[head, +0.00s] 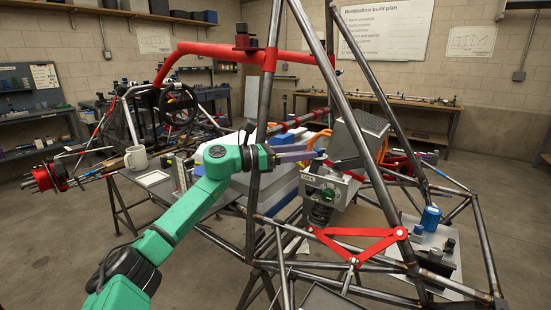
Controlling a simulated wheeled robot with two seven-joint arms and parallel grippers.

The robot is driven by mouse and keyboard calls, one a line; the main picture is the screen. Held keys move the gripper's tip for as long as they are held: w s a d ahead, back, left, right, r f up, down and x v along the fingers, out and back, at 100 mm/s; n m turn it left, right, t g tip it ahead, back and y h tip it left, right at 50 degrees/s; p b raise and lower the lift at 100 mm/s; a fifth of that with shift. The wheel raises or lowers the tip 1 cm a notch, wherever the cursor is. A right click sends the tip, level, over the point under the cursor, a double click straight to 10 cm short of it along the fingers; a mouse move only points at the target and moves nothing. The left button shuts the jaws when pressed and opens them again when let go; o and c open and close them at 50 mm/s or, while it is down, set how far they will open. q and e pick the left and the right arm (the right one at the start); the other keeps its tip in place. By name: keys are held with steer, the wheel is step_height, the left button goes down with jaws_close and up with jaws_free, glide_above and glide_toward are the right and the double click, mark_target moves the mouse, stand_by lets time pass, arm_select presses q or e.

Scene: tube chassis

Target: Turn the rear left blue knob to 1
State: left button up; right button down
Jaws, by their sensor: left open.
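My green left arm reaches up from the lower left. Its gripper (312,154) is open, with purplish fingers pointing right, at the height of the chassis's middle. A small blue spot (321,152) shows at the fingertips; I cannot tell whether it is the blue knob, or whether the fingers touch it. Just below is a pale metal bracket (340,187) with a round green part (328,195) and a dark coil spring (320,215) under it. No number or pointer is readable. My right gripper is not in view.
Dark steel chassis tubes (262,110) rise close around my left gripper, with a red tube (205,49) above. Red link arms (355,242) lie below right. A blue can (430,217) stands on a tray at right.

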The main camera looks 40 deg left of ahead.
arm_select(q)
steer(key=b+v, duration=0.7)
steer(key=v, duration=0.5)
